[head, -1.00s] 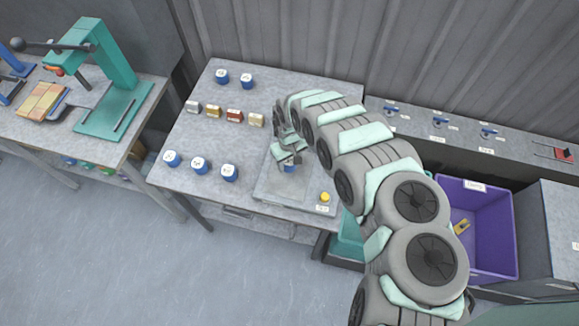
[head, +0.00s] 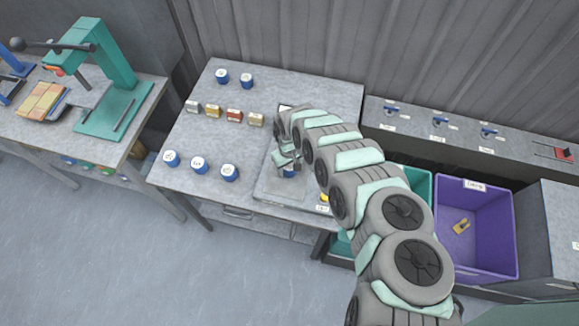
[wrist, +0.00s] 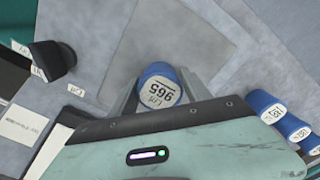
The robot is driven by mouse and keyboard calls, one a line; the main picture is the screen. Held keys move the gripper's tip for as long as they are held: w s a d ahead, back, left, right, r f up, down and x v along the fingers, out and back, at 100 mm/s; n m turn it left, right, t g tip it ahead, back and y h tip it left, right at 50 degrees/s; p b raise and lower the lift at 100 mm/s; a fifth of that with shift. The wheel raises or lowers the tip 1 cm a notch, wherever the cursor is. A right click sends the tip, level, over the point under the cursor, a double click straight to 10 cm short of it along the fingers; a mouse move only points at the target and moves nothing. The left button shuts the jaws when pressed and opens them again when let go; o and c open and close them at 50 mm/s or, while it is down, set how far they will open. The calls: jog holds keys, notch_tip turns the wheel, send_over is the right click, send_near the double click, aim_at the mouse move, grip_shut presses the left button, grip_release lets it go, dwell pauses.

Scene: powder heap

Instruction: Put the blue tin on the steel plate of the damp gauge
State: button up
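My gripper (head: 287,158) is over the damp gauge (head: 262,192) at the front right of the table, pointing down. It is shut on a blue tin (head: 289,173) with a white lid. In the wrist view the tin (wrist: 160,88) stands between the two fingers, its printed lid facing the camera. The steel plate (head: 280,187) of the gauge lies below the tin. I cannot tell whether the tin touches it. My arm hides the right part of the gauge, and only a bit of its yellow button (head: 325,197) shows.
Several more blue tins stand on the table (head: 190,140): a front row (head: 197,165) left of the gauge and two (head: 234,79) at the back. A purple bin (head: 490,225) and a teal bin (head: 420,182) stand right.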

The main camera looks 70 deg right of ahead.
jog(key=shift+o, duration=1.4)
notch_tip(320, 180, up, 12)
jog(key=shift+r, duration=0.15)
jog(key=shift+w, duration=0.1)
